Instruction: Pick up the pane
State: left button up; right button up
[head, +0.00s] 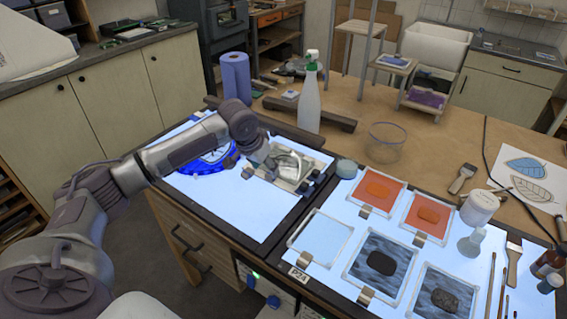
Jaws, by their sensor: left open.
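Several square glass panes lie on the right light panel. A clear, pale blue pane (319,239) lies at its left. Two orange panes (383,187) lie at the back, each with a darker patch. Two grey streaked panes (399,257) lie at the front, with dark lumps on them. My left gripper (286,164) is open over the left light panel, above a small pale framed piece at its right side. The gripper partly hides that piece, and I cannot tell whether they touch. My right gripper is out of view.
A white spray bottle (309,98), a blue paper roll (236,78) and a glass bowl (385,141) stand behind the panels. Jars (479,207) and brushes are at right. The left panel's front is clear.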

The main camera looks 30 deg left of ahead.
aim_at(268, 176)
pick_arm(q)
jog(key=p+x, duration=0.1)
jog(key=x, duration=0.3)
jog(key=shift+s+a+f, duration=0.1)
jog(key=shift+s+f, duration=0.05)
jog(key=shift+f, duration=0.05)
jog(key=shift+r, duration=0.1)
grip_shut()
